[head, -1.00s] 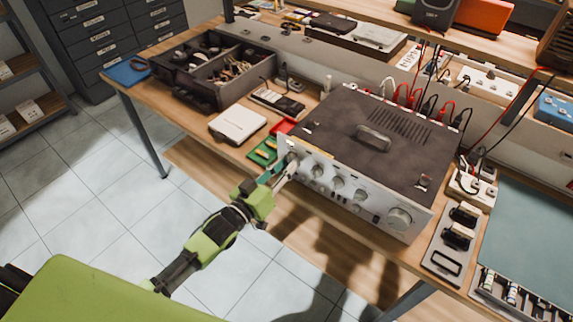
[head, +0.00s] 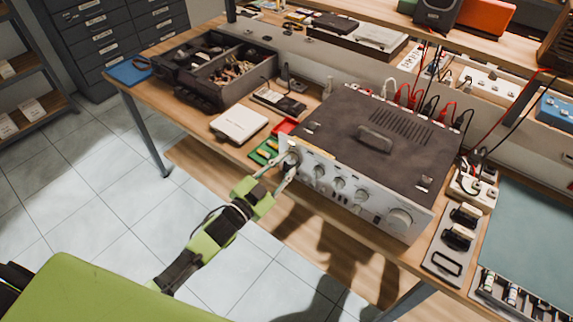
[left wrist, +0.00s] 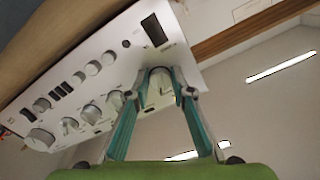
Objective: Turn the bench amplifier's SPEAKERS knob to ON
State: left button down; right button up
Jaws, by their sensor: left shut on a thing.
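The bench amplifier (head: 375,150) stands on the wooden bench, its silver front panel with several knobs facing me. It also shows, tilted, in the left wrist view (left wrist: 105,70). My left gripper (head: 286,167) is at the panel's left end, shut on the end knob (head: 292,158). In the left wrist view this knob (left wrist: 159,76) sits between the two teal-backed fingers of the gripper (left wrist: 160,92), one on each side. The knob's label is too small to read, so I cannot tell its setting. My right gripper is not in view.
A white box (head: 239,123) and small green (head: 264,151) and red (head: 286,126) trays lie left of the amplifier. A dark divided tray (head: 215,70) is farther left. Cables run from the amplifier's back. A grey panel with terminals (head: 457,240) is at the right.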

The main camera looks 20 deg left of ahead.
pick_arm(q)
jog(key=c, duration=2.9)
grip_release()
jog(key=shift+m, duration=0.6)
grip_shut()
jog(key=o, duration=1.1)
grip_release()
jog(key=v, duration=1.2)
jog(key=shift+r, duration=0.1)
